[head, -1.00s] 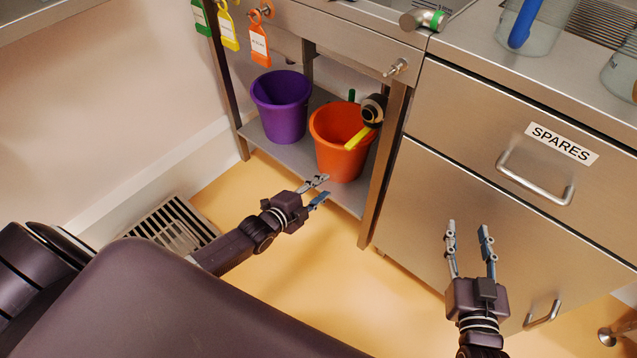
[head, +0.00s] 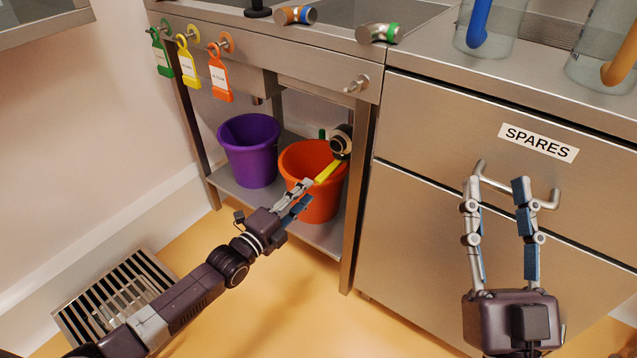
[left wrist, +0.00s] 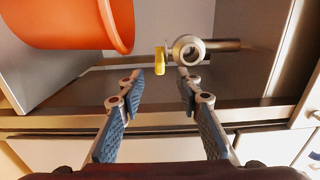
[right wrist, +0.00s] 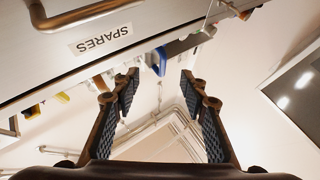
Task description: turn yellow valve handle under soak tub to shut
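The yellow valve handle (head: 327,171) sticks out from a dark round valve body (head: 341,139) under the tub, in front of the orange bucket. In the left wrist view the yellow handle (left wrist: 160,61) is beside a metal pipe end (left wrist: 188,50), just beyond the fingertips. My left gripper (head: 300,192) is open, close to the handle's lower end in the head view. In the left wrist view its fingers (left wrist: 160,84) are apart with nothing between them. My right gripper (head: 496,185) is open and empty in front of the SPARES drawer.
An orange bucket (head: 315,205) and a purple bucket (head: 249,160) stand on the lower shelf (head: 220,184). A table leg (head: 357,215) stands right of the valve. The drawer handle (head: 548,202) is behind my right fingers. Green, yellow and orange tags (head: 219,80) hang on the front.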

